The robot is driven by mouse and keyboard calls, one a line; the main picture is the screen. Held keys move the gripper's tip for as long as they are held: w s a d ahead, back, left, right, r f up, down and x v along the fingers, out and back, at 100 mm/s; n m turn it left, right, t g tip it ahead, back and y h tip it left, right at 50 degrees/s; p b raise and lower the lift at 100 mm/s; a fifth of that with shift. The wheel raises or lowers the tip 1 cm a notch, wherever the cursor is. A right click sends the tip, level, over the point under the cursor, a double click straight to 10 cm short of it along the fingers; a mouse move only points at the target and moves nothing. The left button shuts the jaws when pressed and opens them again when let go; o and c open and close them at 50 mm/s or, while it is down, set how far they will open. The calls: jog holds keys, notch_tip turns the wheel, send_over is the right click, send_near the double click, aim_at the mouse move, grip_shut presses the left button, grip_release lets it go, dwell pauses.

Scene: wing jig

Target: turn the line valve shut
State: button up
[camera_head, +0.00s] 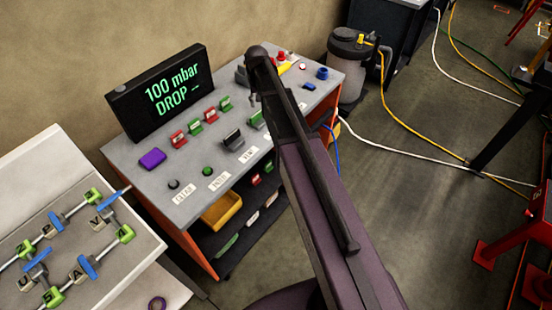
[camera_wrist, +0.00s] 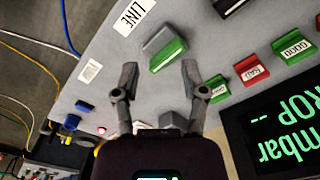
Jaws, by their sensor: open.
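The line valve (camera_wrist: 165,48), a grey block with a green face, stands on the grey bench top beside the LINE label (camera_wrist: 133,16) in the wrist view. In the head view its green part (camera_head: 257,120) shows just left of my arm, which covers the rest. My gripper (camera_wrist: 158,72) is open, its two dark fingers spread to either side of the valve's near end. I see nothing held between them. I cannot tell whether a finger touches the valve. In the head view the fingers are mostly hidden behind my wrist.
A display (camera_head: 160,93) reading "100 mbar DROP --" stands at the bench's back. A dark lever block (camera_head: 233,140) sits left of the valve. Red and green blocks (camera_head: 195,127) stand behind it. A purple block (camera_head: 152,158) and blue knob (camera_head: 321,73) lie farther off.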

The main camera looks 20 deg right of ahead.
jog(key=s+f+b, duration=0.2)
jog(key=s, duration=0.9)
jog(key=s+f+n+b, duration=0.1)
jog(key=s+f+b, duration=0.1)
jog(key=s, duration=1)
jog(key=shift+s+a+f, duration=0.15)
jog(key=shift+s+f, duration=0.05)
jog(key=shift+f, duration=0.05)
jog(key=shift+s+f+b, duration=0.15)
jog(key=shift+s+b, duration=0.15)
jog(key=shift+s, duration=0.45)
dwell(0.5)
